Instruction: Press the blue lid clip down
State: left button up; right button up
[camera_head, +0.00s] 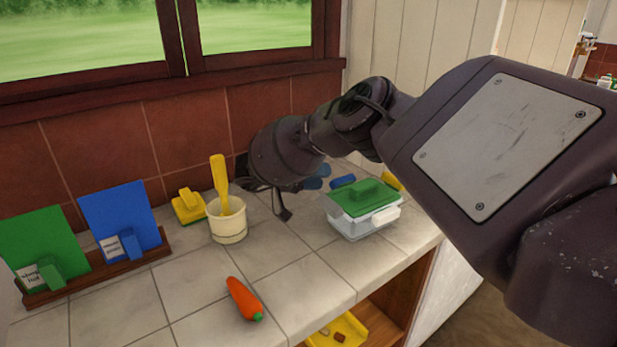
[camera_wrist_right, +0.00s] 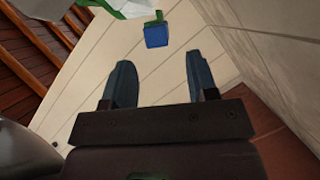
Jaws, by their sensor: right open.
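A clear container (camera_head: 365,222) with a green lid (camera_head: 358,198) stands on the tiled counter at the right. A blue clip (camera_head: 342,181) shows at the lid's far left edge. In the wrist view the blue clip (camera_wrist_right: 156,36) is a small block beside the green and white container (camera_wrist_right: 128,8). I cannot tell its exact tilt. My right gripper (camera_head: 317,177) reaches in from the right, with its blue-grey fingers left of the clip. In the wrist view the right gripper (camera_wrist_right: 158,80) is open and empty, with the clip ahead of the gap, apart from the fingers. My left gripper is not in view.
A cream cup (camera_head: 229,228) with a yellow utensil (camera_head: 220,180) and a yellow block-like object (camera_head: 188,206) stand left of my arm. A carrot (camera_head: 243,298) lies in front. Green (camera_head: 45,240) and blue (camera_head: 120,217) boards stand in a wooden rack. A wall is behind.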

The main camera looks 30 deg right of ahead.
aim_at(340, 178)
jog(key=x, duration=0.5)
jog(key=shift+s+d+f, duration=0.15)
jog(key=shift+s+d, duration=0.1)
jog(key=shift+d, duration=0.3)
jog(key=shift+d+f, duration=0.1)
jog(key=shift+d, duration=0.15)
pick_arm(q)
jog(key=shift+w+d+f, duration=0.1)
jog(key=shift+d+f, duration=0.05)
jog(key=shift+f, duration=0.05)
pick_arm(e)
jog(key=shift+c, duration=0.4)
